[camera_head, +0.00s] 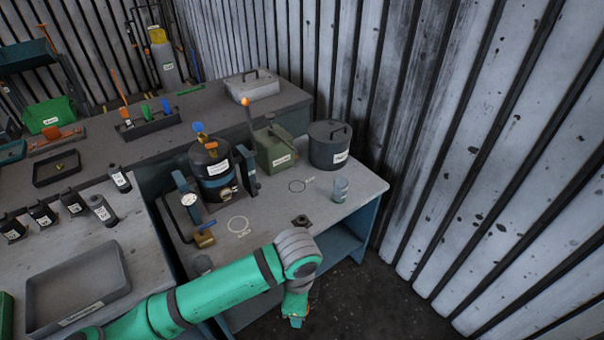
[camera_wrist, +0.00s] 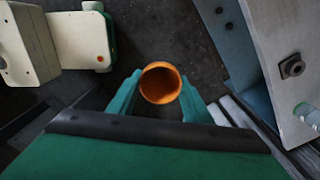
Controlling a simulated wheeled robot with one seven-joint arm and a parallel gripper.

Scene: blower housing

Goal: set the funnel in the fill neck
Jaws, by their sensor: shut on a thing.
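My gripper (camera_wrist: 160,98) is shut on an orange funnel (camera_wrist: 160,83). In the wrist view its round open mouth faces the camera, and the lower part is hidden. In the head view my gripper (camera_head: 296,316) hangs beyond the front edge of the grey bench (camera_head: 270,215), with only a bit of orange showing. A black labelled vessel (camera_head: 213,170) with blue and orange parts on top stands on the bench, apart from the funnel. I cannot tell for sure which opening is the fill neck. A dark hex fitting (camera_head: 301,221) lies near the bench's front edge; it also shows in the wrist view (camera_wrist: 291,67).
A clear cup (camera_head: 340,189), a lidded dark pot (camera_head: 329,146) and a green can (camera_head: 275,149) stand on the bench. A corrugated wall (camera_head: 450,130) rises at right.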

